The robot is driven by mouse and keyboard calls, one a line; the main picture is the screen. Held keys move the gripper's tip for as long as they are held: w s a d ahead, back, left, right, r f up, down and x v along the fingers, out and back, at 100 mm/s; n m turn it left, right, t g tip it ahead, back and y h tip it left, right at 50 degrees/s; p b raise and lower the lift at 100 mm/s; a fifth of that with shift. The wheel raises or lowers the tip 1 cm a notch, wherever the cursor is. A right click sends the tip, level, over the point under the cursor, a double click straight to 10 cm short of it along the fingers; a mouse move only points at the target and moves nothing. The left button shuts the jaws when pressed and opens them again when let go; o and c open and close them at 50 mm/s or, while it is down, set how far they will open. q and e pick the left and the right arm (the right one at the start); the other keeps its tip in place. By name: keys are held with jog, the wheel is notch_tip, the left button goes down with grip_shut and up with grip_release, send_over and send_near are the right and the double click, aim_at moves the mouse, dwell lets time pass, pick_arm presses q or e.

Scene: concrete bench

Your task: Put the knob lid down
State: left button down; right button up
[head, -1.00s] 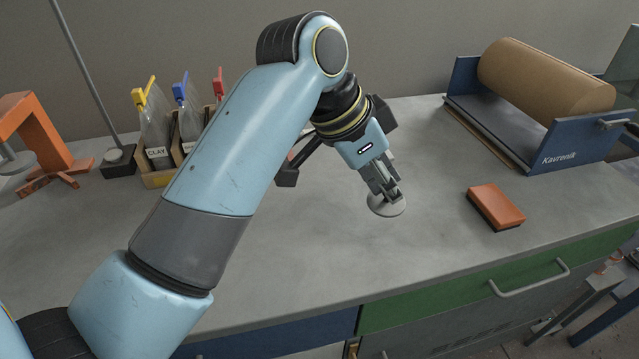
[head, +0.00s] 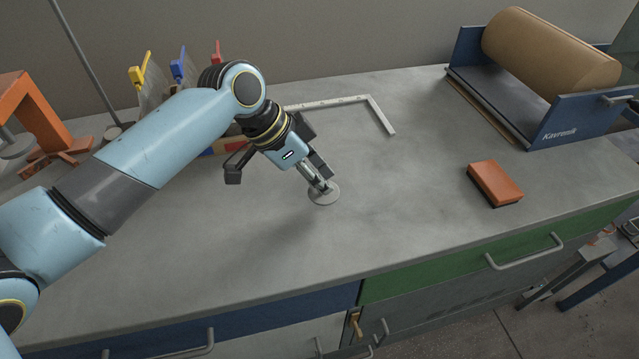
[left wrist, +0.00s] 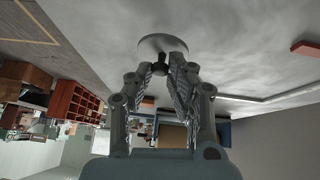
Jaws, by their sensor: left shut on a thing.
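The knob lid (head: 324,194) is a grey round disc held at the tips of my left gripper (head: 322,183). It also shows in the left wrist view (left wrist: 162,43), with its dark knob between the two fingertips (left wrist: 160,68). My left gripper is shut on the knob, over the middle of the bench top. The disc is at or close above the concrete surface; I cannot tell if it touches. My right gripper is not in view.
An orange block (head: 495,183) lies on the bench (head: 420,220) to the right. A paper roll (head: 550,52) sits in a blue holder at the back right. A white angle piece (head: 378,115) lies behind the gripper. The front middle of the bench is clear.

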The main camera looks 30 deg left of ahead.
pick_arm(q)
jog(key=shift+f, duration=1.1)
jog(key=shift+f, duration=0.1)
jog(key=c, duration=1.2)
grip_release()
jog(key=shift+c, duration=0.2)
